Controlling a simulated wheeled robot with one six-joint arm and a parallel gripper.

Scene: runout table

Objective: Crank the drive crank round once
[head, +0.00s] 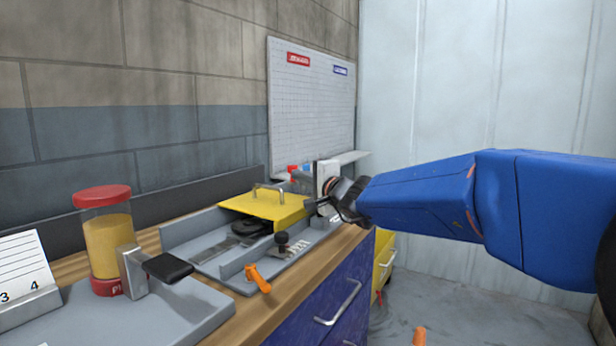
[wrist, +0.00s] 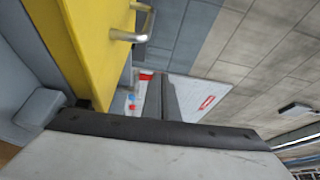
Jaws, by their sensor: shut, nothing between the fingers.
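My gripper (head: 318,205) is at the right end of the grey tray-like fixture, beside the yellow cover. In the wrist view my gripper's dark fingers (wrist: 165,98) are together with nothing between them. A black knob (head: 281,239) on a short stem stands on the fixture, to the left of and nearer than my gripper and apart from it. An orange lever (head: 259,279) sticks out at the fixture's front edge. I cannot tell for sure which of these is the drive crank. Neither shows in the wrist view.
The yellow cover (head: 262,206) with a metal handle (head: 268,188) is close to my gripper; the cover also shows in the wrist view (wrist: 95,45). A red-lidded jar (head: 106,240) and a black paddle (head: 167,267) stand at left. Blue drawers (head: 322,308) are below the bench.

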